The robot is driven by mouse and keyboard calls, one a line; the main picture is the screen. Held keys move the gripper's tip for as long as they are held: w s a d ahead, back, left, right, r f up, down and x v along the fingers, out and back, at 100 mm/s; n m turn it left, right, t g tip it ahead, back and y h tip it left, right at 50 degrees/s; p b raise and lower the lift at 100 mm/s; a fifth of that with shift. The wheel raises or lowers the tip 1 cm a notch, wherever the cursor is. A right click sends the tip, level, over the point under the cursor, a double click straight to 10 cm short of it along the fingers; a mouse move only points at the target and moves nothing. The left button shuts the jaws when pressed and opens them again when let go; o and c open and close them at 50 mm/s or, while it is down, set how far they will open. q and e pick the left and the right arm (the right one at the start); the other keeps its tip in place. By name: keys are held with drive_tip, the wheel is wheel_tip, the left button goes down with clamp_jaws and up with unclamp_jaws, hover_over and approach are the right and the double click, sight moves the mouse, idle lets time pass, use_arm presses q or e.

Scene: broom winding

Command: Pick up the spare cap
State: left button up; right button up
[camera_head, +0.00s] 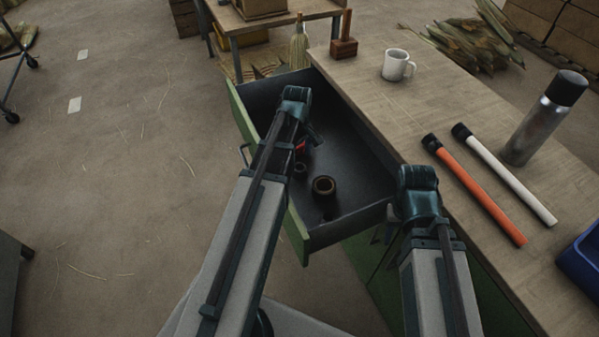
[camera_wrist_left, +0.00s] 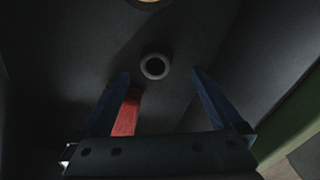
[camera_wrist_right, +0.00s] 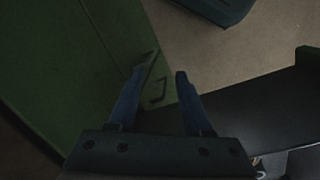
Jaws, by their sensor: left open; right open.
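The spare cap looks to be the small dark ring-shaped piece (camera_wrist_left: 154,67) on the floor of the open drawer (camera_head: 352,212); it also shows in the head view (camera_head: 301,168). In the left wrist view it lies just beyond and between the fingertips of my left gripper (camera_wrist_left: 160,74), which is open and empty inside the drawer. A red object (camera_wrist_left: 125,115) lies beside the left finger, partly hidden. My right gripper (camera_wrist_right: 160,71) is open and empty near the drawer's near right corner, by the green cabinet front (camera_wrist_right: 75,60).
A larger dark roll (camera_head: 324,186) lies in the drawer, nearer than the cap. The drawer walls surround my left gripper.

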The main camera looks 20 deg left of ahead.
sight(300, 166)
use_arm(q)
drive_tip(key=f+b, duration=0.3)
drive_tip(key=f, duration=0.1)
drive_tip(key=shift+w+d+b, duration=0.2)
drive_tip(key=shift+d+b, duration=0.15)
drive_tip(key=shift+d, duration=0.05)
drive_tip(key=shift+f+b, duration=0.6)
drive_tip(key=shift+r, duration=0.1)
drive_tip(key=shift+c, duration=0.2)
drive_tip(key=c, duration=1.3)
wheel_tip(300, 166, up, 14)
drive_tip(key=p, duration=1.4)
